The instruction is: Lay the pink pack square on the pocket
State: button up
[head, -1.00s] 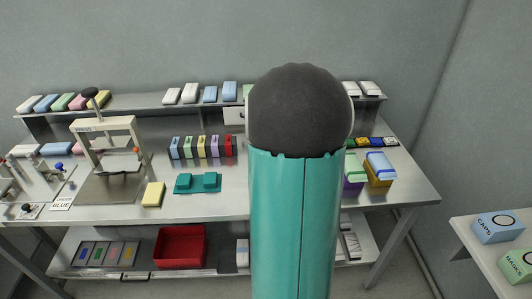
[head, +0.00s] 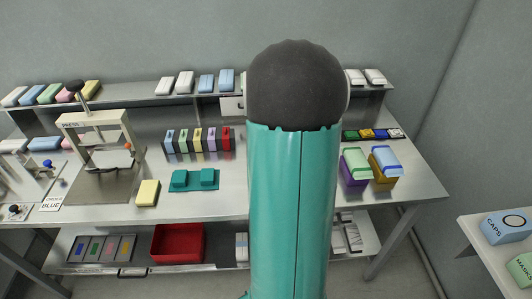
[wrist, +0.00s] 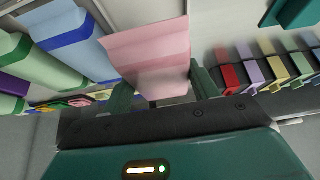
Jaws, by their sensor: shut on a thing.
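A pink pack (wrist: 150,50) is between the two fingers of my gripper (wrist: 163,92) in the wrist view. The gripper is shut on it, and the pack sticks out beyond the fingertips, looking slightly turned relative to them. In the head view my own arm hides the gripper and this pack. Another pink pack (head: 69,95) lies on the back shelf at the left. I cannot make out the pocket for certain in either view.
A teal block fixture (head: 194,181) and a yellow pack (head: 147,193) lie on the bench (head: 110,208). Upright coloured holders (head: 198,140) stand behind. A purple bin (head: 354,174) and a yellow bin (head: 384,178) hold packs at right. A red tray (head: 178,244) is below.

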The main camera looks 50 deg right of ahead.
jog(key=shift+s+f, duration=0.2)
jog(key=shift+f, duration=0.6)
jog(key=shift+w+f, duration=0.1)
jog(key=shift+f, duration=1.35)
jog(key=shift+f, duration=0.25)
jog(key=o, duration=0.9)
jog(key=shift+o, duration=0.9)
jog(key=v, duration=1.4)
jog(key=shift+w+f, duration=0.1)
